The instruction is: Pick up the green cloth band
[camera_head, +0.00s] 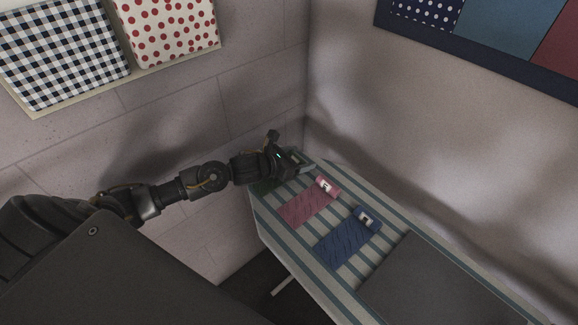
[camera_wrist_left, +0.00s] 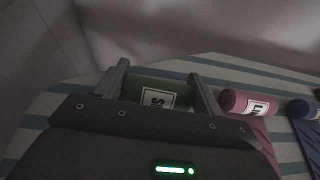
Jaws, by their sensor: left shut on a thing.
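The green cloth band (camera_wrist_left: 172,90) is a dark green roll with a white label, seen in the left wrist view between my left gripper's two fingers. My left gripper (camera_wrist_left: 158,86) is shut on it, at the far left end of the striped table. In the head view my left gripper (camera_head: 298,158) covers most of the roll, and a dark green part (camera_head: 263,186) shows below the gripper. I cannot tell whether the roll touches the table. My right gripper is not in view.
A pink cloth band (camera_head: 311,204) and a blue cloth band (camera_head: 347,238) lie partly unrolled on the striped table (camera_head: 285,225), right of my left gripper. A flat dark grey panel (camera_head: 430,285) lies farther right. Walls stand close behind the table.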

